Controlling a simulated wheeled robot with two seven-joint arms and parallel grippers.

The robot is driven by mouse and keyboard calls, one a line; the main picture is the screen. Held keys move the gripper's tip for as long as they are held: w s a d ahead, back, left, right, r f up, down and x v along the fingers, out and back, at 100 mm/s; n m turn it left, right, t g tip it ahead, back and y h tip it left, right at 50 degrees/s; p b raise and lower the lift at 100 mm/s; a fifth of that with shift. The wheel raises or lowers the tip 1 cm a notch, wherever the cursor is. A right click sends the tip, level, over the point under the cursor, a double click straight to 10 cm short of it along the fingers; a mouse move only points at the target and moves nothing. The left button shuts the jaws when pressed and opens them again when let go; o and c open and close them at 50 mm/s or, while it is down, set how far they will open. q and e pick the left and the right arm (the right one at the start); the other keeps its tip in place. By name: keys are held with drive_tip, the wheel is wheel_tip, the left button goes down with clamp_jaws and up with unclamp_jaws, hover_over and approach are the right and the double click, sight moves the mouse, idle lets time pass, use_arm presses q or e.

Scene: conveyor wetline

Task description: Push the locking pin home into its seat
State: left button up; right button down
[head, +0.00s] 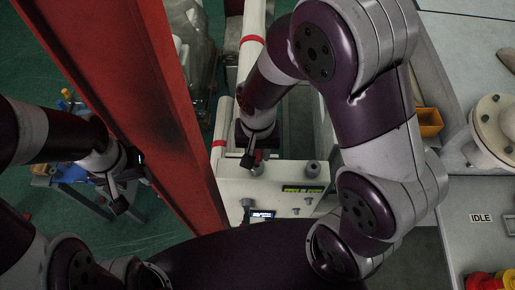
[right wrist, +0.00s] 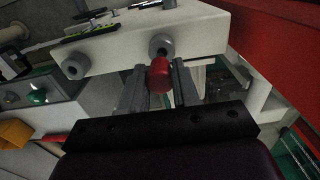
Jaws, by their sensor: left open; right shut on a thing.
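The locking pin (right wrist: 160,76) has a red knob and shows between the two fingers of my right gripper (right wrist: 158,88) in the right wrist view. My right gripper is shut on the red knob. Just beyond the knob is a round grey collar (right wrist: 162,44) on the face of the pale box; the pin's shank is mostly hidden, so its depth cannot be told. My left gripper (head: 118,190) is open and empty, left of the red post.
The pale control box (head: 285,177) carries a second grey collar (head: 313,168), a green display (head: 303,189) and small knobs. A red post (head: 170,110) stands between my arms. A yellow bin (head: 429,122) and a white flanged fitting (head: 492,125) are at right.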

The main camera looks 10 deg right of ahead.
idle(0.3)
drive_tip(key=shift+a+p, duration=0.1)
drive_tip(key=shift+p, duration=0.25)
drive_tip(key=shift+f+b, duration=1.25)
drive_tip(key=shift+f, duration=0.55)
drive_tip(key=c, duration=0.8)
unclamp_jaws()
drive_tip(key=shift+o, duration=0.2)
drive_tip(key=shift+w+r, duration=0.1)
drive_tip(key=shift+r, duration=0.05)
